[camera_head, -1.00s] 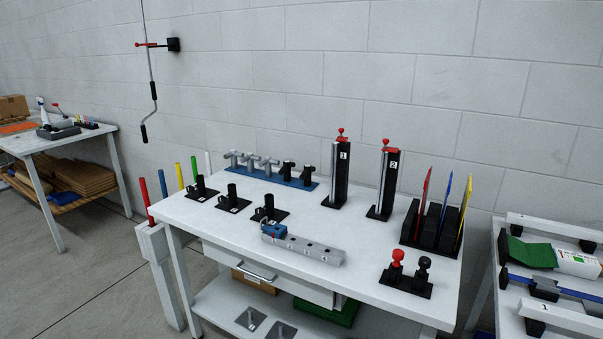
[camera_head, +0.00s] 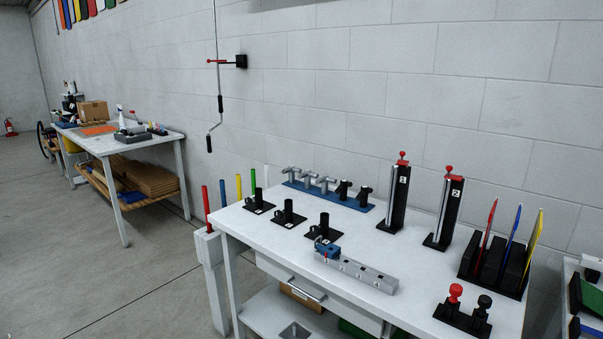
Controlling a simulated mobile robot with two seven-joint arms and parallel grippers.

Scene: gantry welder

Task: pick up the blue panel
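The blue panel (camera_head: 512,234) stands upright in a black slotted rack (camera_head: 500,263) at the right end of the white table. It sits between a red panel (camera_head: 487,230) on its left and a yellow panel (camera_head: 534,240) on its right. Its lower part is hidden by the black rack blocks. Neither of my grippers shows in the head view.
The white table (camera_head: 300,237) also holds two tall black stands (camera_head: 396,200), a grey block with a blue clamp (camera_head: 357,273), black holders (camera_head: 289,216), and red and black knobs (camera_head: 455,294) in front of the rack. Open floor (camera_head: 110,275) lies left.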

